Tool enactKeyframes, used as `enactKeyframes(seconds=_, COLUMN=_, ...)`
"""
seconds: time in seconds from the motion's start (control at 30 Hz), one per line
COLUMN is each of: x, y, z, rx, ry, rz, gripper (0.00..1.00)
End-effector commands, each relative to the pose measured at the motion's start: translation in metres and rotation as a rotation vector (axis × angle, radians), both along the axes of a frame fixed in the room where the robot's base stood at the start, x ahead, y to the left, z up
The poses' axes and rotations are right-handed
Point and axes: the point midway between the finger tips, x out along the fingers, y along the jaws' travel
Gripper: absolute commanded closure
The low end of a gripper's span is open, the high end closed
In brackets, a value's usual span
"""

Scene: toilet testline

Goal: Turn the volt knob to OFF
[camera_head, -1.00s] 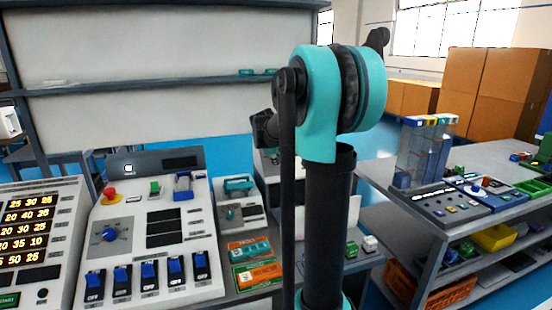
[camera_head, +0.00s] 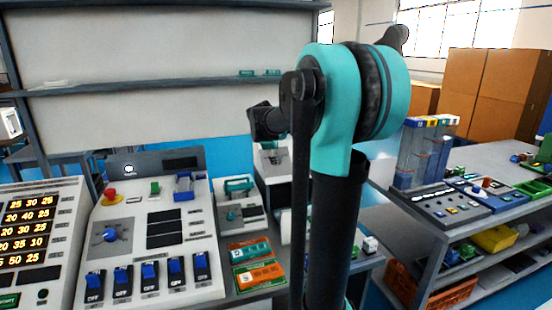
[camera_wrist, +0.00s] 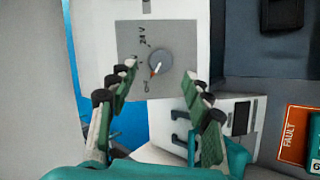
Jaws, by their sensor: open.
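The volt knob (camera_wrist: 160,62) is a round grey knob on a grey plate in the wrist view. Its red-and-white pointer faces down and to the left. A 24 V label stands above left of it, and a small label at lower left is hard to read. My gripper (camera_wrist: 160,75) is open and empty, with one finger left of the knob and the other to its lower right. I cannot tell how far the fingertips are from the plate. In the head view my arm stands in front, and neither my gripper nor this knob can be made out.
A white control panel (camera_head: 195,252) with a blue dial (camera_head: 109,235) and several blue switches stands at left in the head view. A red fault box (camera_wrist: 297,134) lies at right in the wrist view. A shelf bench (camera_head: 440,223) stands at right.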

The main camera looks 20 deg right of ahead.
Motion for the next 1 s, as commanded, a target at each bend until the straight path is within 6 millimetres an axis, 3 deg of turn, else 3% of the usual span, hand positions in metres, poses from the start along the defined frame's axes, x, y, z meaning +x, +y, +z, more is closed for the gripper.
enactKeyframes(seconds=0.2, x=-0.026, y=0.016, z=0.033, rx=0.0, ry=0.0, rz=0.001, gripper=0.5)
enactKeyframes(seconds=0.4, x=-0.04, y=0.024, z=0.052, rx=-0.001, ry=-0.001, rz=0.001, gripper=0.5)
enactKeyframes(seconds=1.0, x=-0.045, y=0.027, z=0.058, rx=0.0, ry=0.0, rz=0.0, gripper=0.5)
